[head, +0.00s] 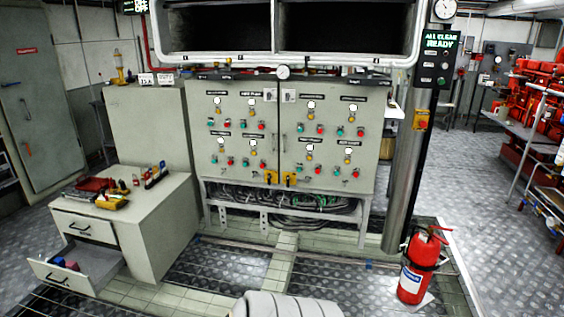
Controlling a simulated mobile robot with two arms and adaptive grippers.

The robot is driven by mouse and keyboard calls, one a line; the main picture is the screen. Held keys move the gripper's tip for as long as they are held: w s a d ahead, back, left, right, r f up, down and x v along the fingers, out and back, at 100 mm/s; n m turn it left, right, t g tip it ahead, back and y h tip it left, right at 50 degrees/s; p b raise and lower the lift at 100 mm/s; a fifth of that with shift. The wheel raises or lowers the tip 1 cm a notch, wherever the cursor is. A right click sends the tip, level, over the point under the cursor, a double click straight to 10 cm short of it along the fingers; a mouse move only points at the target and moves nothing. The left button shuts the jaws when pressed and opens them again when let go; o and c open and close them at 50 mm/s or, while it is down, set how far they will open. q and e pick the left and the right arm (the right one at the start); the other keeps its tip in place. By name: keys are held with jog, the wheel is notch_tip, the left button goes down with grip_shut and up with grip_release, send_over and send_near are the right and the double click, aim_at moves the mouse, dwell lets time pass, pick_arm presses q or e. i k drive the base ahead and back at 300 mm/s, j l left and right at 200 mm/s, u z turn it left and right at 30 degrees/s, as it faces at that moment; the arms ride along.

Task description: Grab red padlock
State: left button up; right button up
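An open drawer (90,268) of the grey cabinet at the left holds a small red item (58,261) and a small blue item (73,266) side by side. The red item may be the red padlock, but it is too small to tell for sure. Neither of my grippers shows in the head view. A pale ribbed part, which may be mine, shows at the bottom middle edge.
The cabinet top (150,207) carries a red tray (92,185), a yellow item (112,203) and several small tools. A control panel (283,140) stands behind. A red fire extinguisher (416,268) stands on the right. The floor in the middle is mostly clear.

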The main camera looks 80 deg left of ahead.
aim_at(136, 182)
jog(key=j+u, duration=0.15)
jog(key=u, duration=0.35)
jog(key=k+j+u, duration=0.1)
jog(key=u, duration=0.35)
jog(key=j+u, duration=0.25)
jog(key=u, duration=0.25)
jog(key=j+u, duration=0.2)
jog(key=u, duration=0.3)
jog(key=j+u, duration=0.15)
jog(key=u, duration=0.3)
jog(key=i+j+u, duration=0.35)
jog(key=j, duration=0.15)
jog(key=i+j+u, duration=0.65)
jog(key=i+j, duration=0.65)
jog(key=i+u, duration=0.05)
jog(key=i, duration=0.05)
